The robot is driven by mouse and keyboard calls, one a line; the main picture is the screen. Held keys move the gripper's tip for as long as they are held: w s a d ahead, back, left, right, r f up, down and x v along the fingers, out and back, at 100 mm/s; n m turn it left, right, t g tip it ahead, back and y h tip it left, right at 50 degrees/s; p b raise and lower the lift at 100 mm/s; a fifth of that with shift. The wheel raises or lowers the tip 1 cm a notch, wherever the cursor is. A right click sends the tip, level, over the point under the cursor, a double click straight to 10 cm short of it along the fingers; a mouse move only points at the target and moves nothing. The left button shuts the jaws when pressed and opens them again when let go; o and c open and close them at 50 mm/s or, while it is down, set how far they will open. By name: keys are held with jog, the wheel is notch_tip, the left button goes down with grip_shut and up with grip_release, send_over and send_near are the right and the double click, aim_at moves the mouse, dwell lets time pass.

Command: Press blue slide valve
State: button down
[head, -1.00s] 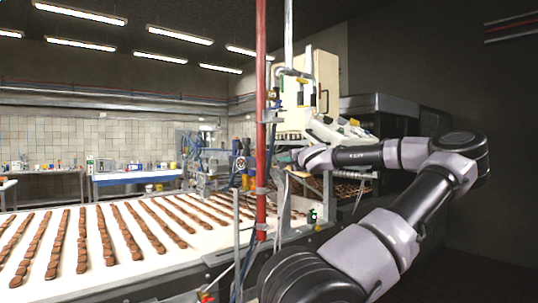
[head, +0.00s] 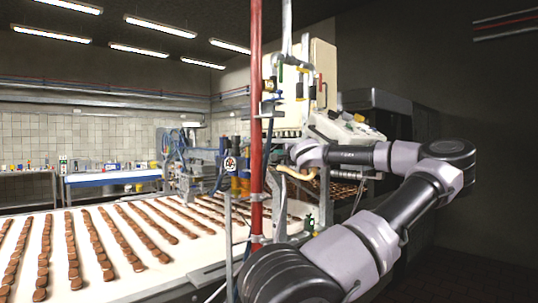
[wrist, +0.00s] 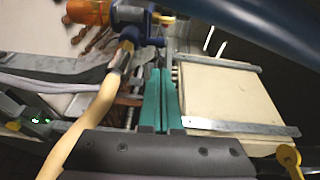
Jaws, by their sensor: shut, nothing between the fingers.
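In the wrist view, a blue valve-like fitting (wrist: 133,27) with a metal collar and an orange part lies at the top, above and left of my fingers. A cream hose hangs from it. I cannot tell for sure that it is the slide valve. My gripper (wrist: 160,74) shows two teal fingers side by side, shut and empty, apart from the blue fitting in the picture. In the head view, the gripper is small and partly hidden near the machine.
A red pole (head: 256,60) stands in front of the machine. A conveyor (head: 150,285) with rows of brown biscuits runs at left. A cream cabinet (head: 322,80) is behind the gripper; the wrist view shows a cream panel (wrist: 220,95) right of the fingers. Dark floor is clear at right.

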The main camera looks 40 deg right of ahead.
jog(key=x, duration=0.9)
jog(key=shift+w+d, duration=0.1)
jog(key=shift+w, duration=0.3)
